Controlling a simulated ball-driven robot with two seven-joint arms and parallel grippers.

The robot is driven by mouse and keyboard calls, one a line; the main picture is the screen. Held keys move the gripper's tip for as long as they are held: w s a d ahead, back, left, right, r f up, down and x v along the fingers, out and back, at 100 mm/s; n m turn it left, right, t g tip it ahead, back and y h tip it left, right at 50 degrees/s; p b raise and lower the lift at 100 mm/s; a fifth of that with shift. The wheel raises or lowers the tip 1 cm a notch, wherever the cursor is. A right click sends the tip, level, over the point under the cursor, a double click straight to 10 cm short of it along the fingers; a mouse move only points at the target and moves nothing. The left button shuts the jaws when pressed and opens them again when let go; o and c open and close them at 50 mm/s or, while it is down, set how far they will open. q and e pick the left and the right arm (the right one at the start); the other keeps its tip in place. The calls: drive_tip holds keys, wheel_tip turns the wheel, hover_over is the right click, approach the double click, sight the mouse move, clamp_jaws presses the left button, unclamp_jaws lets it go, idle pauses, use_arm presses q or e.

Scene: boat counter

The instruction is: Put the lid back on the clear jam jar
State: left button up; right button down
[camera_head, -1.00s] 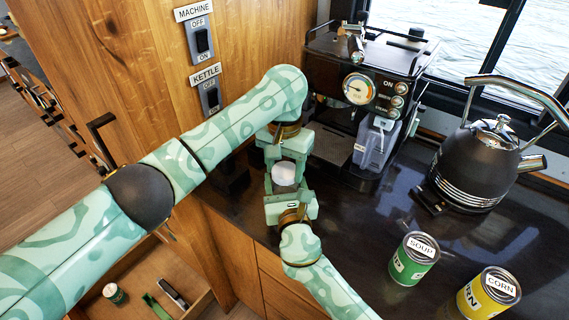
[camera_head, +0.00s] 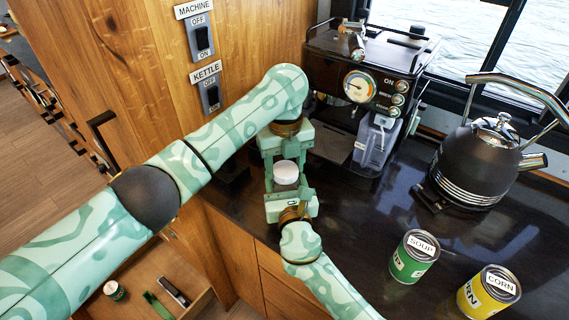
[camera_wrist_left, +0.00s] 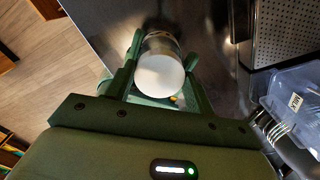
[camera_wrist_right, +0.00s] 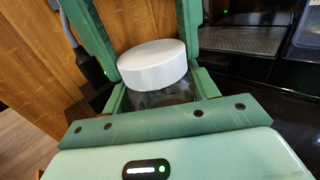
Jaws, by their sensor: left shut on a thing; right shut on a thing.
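The white lid (camera_head: 286,172) sits at the top of the clear jam jar (camera_wrist_right: 165,95), level and touching or nearly touching its rim. I cannot tell whether it is fully seated. My left gripper (camera_head: 285,160) comes from the far side, with its fingers on either side of the lid (camera_wrist_left: 160,76), shut on it. The jar's glass also shows in the left wrist view (camera_wrist_left: 161,42). My right gripper (camera_head: 288,190) comes from the near side, shut on the jar below the lid. The lid also shows in the right wrist view (camera_wrist_right: 153,65). The jar is mostly hidden in the head view.
A coffee machine (camera_head: 345,85) stands behind the grippers and a black kettle (camera_head: 472,165) at the right. A soup can (camera_head: 413,258) and a corn can (camera_head: 487,294) stand at the front right. An open drawer (camera_head: 205,300) is at the lower left. The middle counter is clear.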

use_arm(q)
drive_tip(key=m, duration=0.3)
drive_tip(key=shift+m, duration=0.3)
use_arm(e)
drive_tip(key=shift+f, duration=0.1)
use_arm(q)
drive_tip(key=m, duration=0.5)
drive_tip(key=o, duration=1)
wheel_tip(320, 180, up, 12)
use_arm(e)
drive_tip(key=shift+c, duration=1.8)
unclamp_jaws()
drive_tip(key=shift+s, duration=0.1)
